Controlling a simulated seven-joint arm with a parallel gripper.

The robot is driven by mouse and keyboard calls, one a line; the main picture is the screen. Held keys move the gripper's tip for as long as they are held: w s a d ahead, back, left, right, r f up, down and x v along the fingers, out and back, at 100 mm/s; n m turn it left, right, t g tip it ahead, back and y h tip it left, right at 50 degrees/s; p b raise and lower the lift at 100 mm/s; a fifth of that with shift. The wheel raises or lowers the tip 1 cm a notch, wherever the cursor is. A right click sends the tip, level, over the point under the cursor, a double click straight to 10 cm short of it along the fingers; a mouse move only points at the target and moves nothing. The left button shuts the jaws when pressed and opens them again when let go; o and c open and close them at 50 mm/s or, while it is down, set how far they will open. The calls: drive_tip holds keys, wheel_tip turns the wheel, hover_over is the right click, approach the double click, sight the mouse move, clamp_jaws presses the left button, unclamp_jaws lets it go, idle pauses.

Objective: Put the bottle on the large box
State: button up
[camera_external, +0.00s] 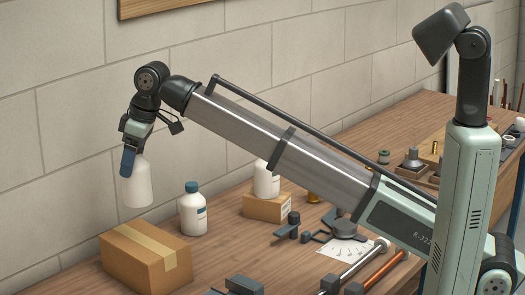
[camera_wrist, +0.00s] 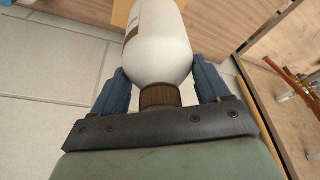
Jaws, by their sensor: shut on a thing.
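A white bottle (camera_external: 137,184) hangs upright in my gripper (camera_external: 129,163), above the table and apart from it. In the wrist view the bottle (camera_wrist: 158,48) shows a brown cap and part of a brown label; my gripper (camera_wrist: 160,78) has a blue finger on each side of it, shut on it. The large box (camera_external: 140,262), brown cardboard with a pale tape strip, stands at the table's front left. The held bottle appears above and slightly behind the box in the external view. The box top is bare. A cardboard piece (camera_wrist: 122,12) shows behind the bottle in the wrist view.
A white bottle with a teal cap (camera_external: 193,210) stands right of the large box. A smaller box (camera_external: 267,208) carries another white bottle (camera_external: 266,180). Clamps, a vise (camera_external: 345,226) and pipes (camera_external: 375,268) lie further right. A block wall (camera_external: 60,130) runs behind.

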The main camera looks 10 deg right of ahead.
sight(145, 160)
drive_tip(key=shift+s+n+g, duration=0.2)
drive_tip(key=shift+n+g, duration=0.1)
drive_tip(key=shift+n, duration=0.7)
drive_tip(key=shift+f, duration=5)
drive_tip(key=shift+f, duration=0.1)
drive_tip(key=o, duration=1.8)
drive_tip(key=v, duration=1.2)
drive_tip(key=shift+w, duration=0.1)
